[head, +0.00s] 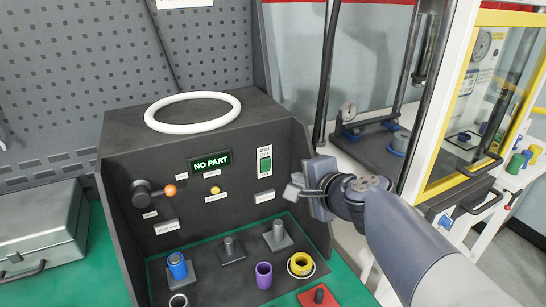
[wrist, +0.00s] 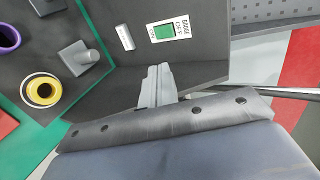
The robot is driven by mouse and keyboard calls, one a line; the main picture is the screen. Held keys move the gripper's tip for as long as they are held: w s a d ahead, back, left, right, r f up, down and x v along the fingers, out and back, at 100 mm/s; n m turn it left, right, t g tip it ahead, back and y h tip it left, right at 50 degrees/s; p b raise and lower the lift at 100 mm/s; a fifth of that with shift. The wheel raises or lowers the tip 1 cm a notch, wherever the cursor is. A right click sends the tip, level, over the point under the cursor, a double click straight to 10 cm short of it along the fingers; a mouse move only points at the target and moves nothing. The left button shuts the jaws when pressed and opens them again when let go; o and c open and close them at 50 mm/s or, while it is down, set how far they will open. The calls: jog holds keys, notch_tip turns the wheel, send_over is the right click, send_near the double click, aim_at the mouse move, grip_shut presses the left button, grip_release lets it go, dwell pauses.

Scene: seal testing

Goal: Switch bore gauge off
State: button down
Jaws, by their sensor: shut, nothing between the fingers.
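The bore gauge is a dark panel box (head: 140,160) with a lit green display (head: 210,162) reading "NO PART". Its switch (head: 264,162), a green rocker in a white plate, is on the right of the front panel. The switch also shows in the wrist view (wrist: 164,32), top middle; I cannot tell its position for sure. My gripper (head: 291,193) is shut and empty, to the right of and below the switch in the head view. In the wrist view its fingertips (wrist: 158,72) are just below the switch plate, apparently apart from it.
A lever with an orange knob (head: 170,190) and a yellow button (head: 215,190) are on the panel. Below stand grey posts (head: 278,236), a blue part (head: 177,265), a purple ring (head: 264,275) and a yellow ring (head: 300,264). A white ring (head: 192,126) lies on top. A yellow-framed cabinet (head: 440,185) is right.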

jog(key=b, duration=0.2)
send_near(268, 160)
notch_tip(268, 160, down, 4)
jog(key=w, duration=0.2)
jog(key=w+a, duration=0.1)
jog(key=w+p, duration=0.1)
jog(key=shift+w+a+r, duration=0.15)
jog(key=shift+a+r, duration=0.2)
jog(key=shift+w+a, duration=0.25)
jog(key=shift+w, duration=0.35)
jog(key=shift+r+p, duration=0.1)
jog(key=shift+p, duration=0.4)
jog(key=p, duration=0.3)
jog(key=shift+w+a+r+g, duration=0.1)
jog(key=shift+w+r+g, duration=0.2)
jog(key=shift+r, duration=0.05)
jog(key=shift+f+b, duration=0.35)
jog(key=shift+b, duration=0.05)
jog(key=shift+r, duration=0.15)
